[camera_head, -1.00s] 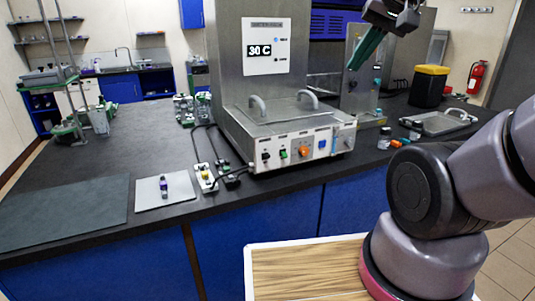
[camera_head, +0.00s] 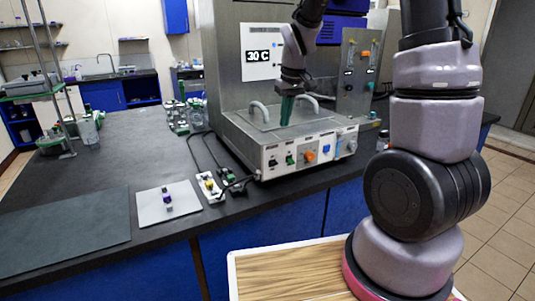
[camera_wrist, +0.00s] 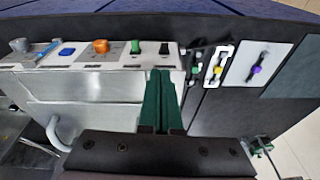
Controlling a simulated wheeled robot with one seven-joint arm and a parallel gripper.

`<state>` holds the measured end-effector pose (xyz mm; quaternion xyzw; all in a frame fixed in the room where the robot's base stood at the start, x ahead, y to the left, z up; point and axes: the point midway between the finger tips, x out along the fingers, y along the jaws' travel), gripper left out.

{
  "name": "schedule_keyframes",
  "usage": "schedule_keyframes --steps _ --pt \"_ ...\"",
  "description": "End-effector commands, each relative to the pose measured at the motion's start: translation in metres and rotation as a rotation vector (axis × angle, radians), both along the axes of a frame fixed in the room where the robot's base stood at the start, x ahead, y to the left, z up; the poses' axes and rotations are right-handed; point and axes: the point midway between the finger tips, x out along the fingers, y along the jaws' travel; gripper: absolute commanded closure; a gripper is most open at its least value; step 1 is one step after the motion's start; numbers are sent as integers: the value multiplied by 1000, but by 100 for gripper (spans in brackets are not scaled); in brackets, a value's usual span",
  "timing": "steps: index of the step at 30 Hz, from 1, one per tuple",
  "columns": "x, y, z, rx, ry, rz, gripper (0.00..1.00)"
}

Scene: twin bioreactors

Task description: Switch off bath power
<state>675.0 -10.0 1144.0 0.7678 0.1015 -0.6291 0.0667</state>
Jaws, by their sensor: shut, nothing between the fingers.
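The bath (camera_head: 240,130) is a steel unit with a lidded tank and a white front panel (camera_head: 300,165). The panel carries a black switch (camera_head: 271,162), a green switch (camera_head: 290,160), an orange knob (camera_head: 310,155), a blue button (camera_head: 326,149) and a grey knob (camera_head: 352,146). Their labels are too small to read. The display (camera_head: 258,56) reads 30 C. My gripper (camera_head: 287,122), with green fingers, is shut and empty above the lid, behind the panel. In the wrist view its fingertips (camera_wrist: 160,72) line up below the black switch (camera_wrist: 165,47), apart from it as far as I can tell.
Two lid handles (camera_head: 259,112) stand close to my gripper. Cables and small connector blocks (camera_head: 210,186) lie left of the bath. A pale plate with a purple-topped item (camera_head: 167,197) and a dark mat (camera_head: 65,230) lie further left. The counter behind them is largely clear.

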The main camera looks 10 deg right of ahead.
Motion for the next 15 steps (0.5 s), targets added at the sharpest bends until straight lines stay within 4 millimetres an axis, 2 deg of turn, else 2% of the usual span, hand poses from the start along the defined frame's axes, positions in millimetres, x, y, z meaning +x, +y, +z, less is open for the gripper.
schedule_keyframes --steps 1,3,6,15 --pt "5 3 -12 -11 14 19 100" --pt "9 5 -23 -24 25 43 100" --pt "13 7 -33 -33 34 65 100" --pt "14 8 -37 -37 38 73 100"
